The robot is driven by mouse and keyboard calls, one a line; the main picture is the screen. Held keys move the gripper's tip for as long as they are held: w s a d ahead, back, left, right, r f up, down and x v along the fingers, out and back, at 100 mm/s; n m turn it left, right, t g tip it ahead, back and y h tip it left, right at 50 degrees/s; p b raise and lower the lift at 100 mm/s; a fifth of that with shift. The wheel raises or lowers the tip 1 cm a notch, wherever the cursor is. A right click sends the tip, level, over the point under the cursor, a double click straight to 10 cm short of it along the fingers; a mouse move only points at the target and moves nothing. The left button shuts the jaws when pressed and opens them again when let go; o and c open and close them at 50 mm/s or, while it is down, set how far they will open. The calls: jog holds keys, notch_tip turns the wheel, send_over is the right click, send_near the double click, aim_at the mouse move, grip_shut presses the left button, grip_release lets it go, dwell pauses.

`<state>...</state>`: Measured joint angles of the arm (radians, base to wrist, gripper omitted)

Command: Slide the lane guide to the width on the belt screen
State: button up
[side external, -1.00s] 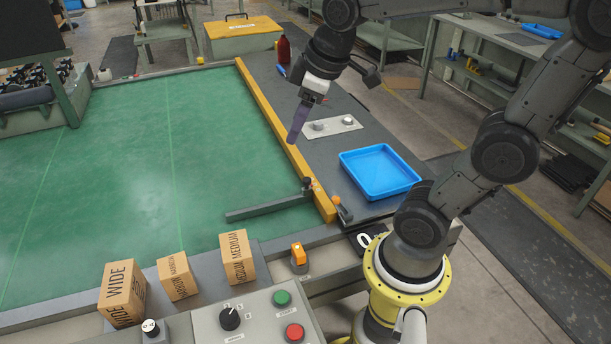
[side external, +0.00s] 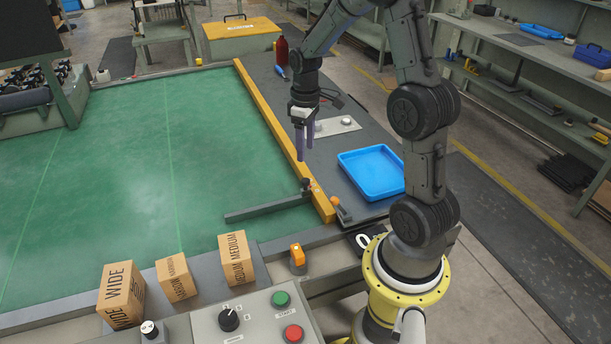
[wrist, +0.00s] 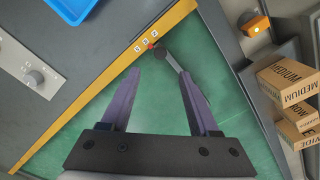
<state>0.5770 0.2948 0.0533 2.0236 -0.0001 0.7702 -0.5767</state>
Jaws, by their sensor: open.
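The lane guide (side external: 268,208) is a dark grey bar lying across the green belt (side external: 110,170) from the yellow side rail (side external: 268,120). A dark round knob (side external: 307,184) stands at its rail end; the knob also shows in the wrist view (wrist: 159,54), beside small white lettered marks (wrist: 146,42) on the rail. My gripper (side external: 304,154) points down above the rail, short of the knob. In the wrist view its purple fingers (wrist: 158,74) are apart and empty, with the knob ahead of the gap between the tips. No readable width screen is in view.
A blue tray (side external: 372,172) and a grey plate with knobs (side external: 335,127) lie right of the rail. Cartons marked WIDE (side external: 121,295) and MEDIUM (side external: 237,258) stand at the near belt edge. A control box (side external: 255,318) and an orange-topped device (side external: 297,258) are in front.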

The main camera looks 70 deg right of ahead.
aim_at(305, 179)
notch_tip(305, 179, down, 10)
jog(key=shift+f, duration=0.1)
dwell(0.4)
grip_shut()
dwell(1.2)
